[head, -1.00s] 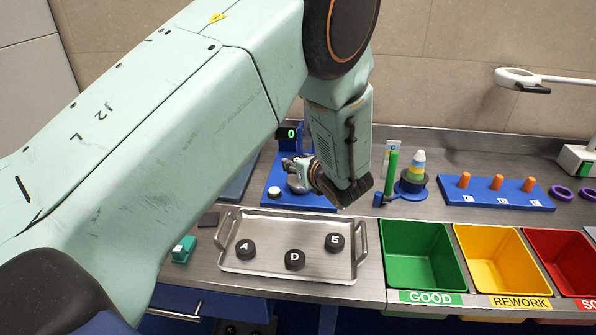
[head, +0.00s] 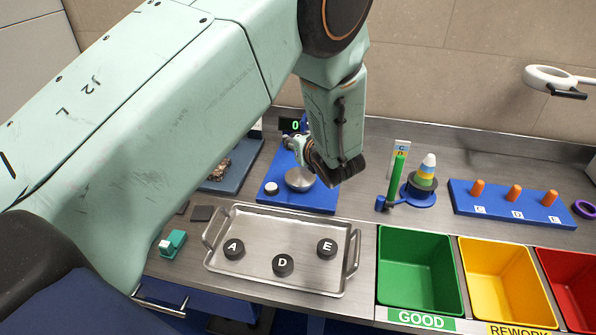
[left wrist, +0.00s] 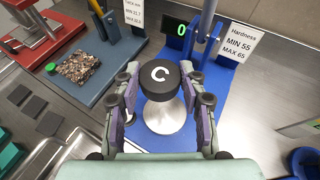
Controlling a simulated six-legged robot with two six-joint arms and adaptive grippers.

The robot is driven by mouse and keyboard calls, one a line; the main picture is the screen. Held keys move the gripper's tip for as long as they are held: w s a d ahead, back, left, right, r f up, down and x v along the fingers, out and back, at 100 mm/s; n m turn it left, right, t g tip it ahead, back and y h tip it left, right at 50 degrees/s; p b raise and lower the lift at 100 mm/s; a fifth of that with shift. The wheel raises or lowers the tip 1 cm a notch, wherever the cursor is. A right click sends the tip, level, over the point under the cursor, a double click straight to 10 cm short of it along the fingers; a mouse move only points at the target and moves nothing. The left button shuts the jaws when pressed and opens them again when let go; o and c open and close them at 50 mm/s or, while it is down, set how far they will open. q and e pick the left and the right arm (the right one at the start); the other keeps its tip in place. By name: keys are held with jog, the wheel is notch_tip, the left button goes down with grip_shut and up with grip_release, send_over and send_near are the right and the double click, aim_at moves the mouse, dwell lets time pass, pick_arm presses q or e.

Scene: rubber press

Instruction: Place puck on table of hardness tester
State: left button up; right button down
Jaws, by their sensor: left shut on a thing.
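My left gripper (left wrist: 160,100) is shut on the black puck (left wrist: 160,77) marked C. In the left wrist view the puck is over the round metal table (left wrist: 164,117) of the blue hardness tester (left wrist: 222,80); I cannot tell whether it touches. In the head view the gripper (head: 310,165) is beside the tester's silver table (head: 300,181), and its wrist hides part of the tester and the puck. The tester's display (head: 293,126) reads 0. My right gripper is not in view.
A metal tray (head: 275,213) holds pucks A (head: 234,249), D (head: 283,264) and E (head: 327,248). Green (head: 420,240), yellow (head: 505,250) and red (head: 575,260) bins stand at right.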

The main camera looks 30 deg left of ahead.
pick_arm(q)
jog(key=shift+w, duration=0.3)
jog(key=shift+w+f, duration=0.15)
jog(key=shift+w, duration=0.05)
send_over(301, 179)
notch_tip(301, 179, down, 5)
jog(key=shift+d+r, duration=0.15)
jog(key=shift+a+f, duration=0.2)
jog(key=shift+f, duration=0.5)
jog(key=f, duration=0.3)
jog(key=shift+w+d+f+p, duration=0.15)
jog(key=shift+d+f+p, duration=0.1)
jog(key=shift+f+p, duration=0.15)
jog(key=shift+a, duration=0.15)
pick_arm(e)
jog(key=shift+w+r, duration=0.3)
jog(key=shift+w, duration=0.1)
pick_arm(q)
jog(key=shift+f, duration=0.1)
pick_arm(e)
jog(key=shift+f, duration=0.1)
